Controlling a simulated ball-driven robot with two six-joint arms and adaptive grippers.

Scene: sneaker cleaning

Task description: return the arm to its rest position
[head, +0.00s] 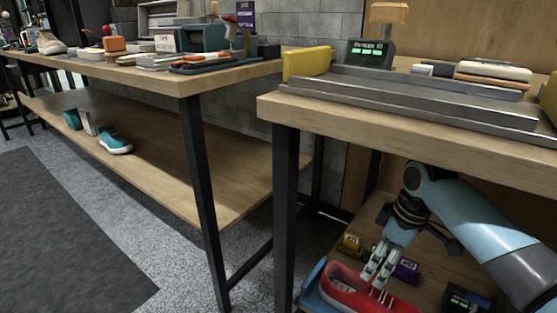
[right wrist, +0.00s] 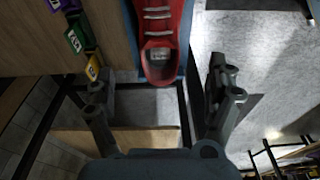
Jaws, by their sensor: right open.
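My right gripper (head: 376,270) is on the lower shelf of the right-hand table, close to a red sneaker (head: 343,284). In the right wrist view my right gripper (right wrist: 162,88) is open, with its fingers wide apart and nothing between the pads. The red sneaker (right wrist: 158,40), with light laces, shows beyond the fingertips; contact cannot be told. A blue tray (head: 311,289) lies under the shoe. My right arm comes in from the lower right, below the tabletop. My left gripper is not in view.
The tabletop (head: 400,125) lies above my right arm, and a black table leg (head: 285,215) stands to its left. A yellow tag (head: 350,244) and a purple tag (head: 407,270) are near the gripper. A teal sneaker (head: 115,140) is on the left table's lower shelf.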

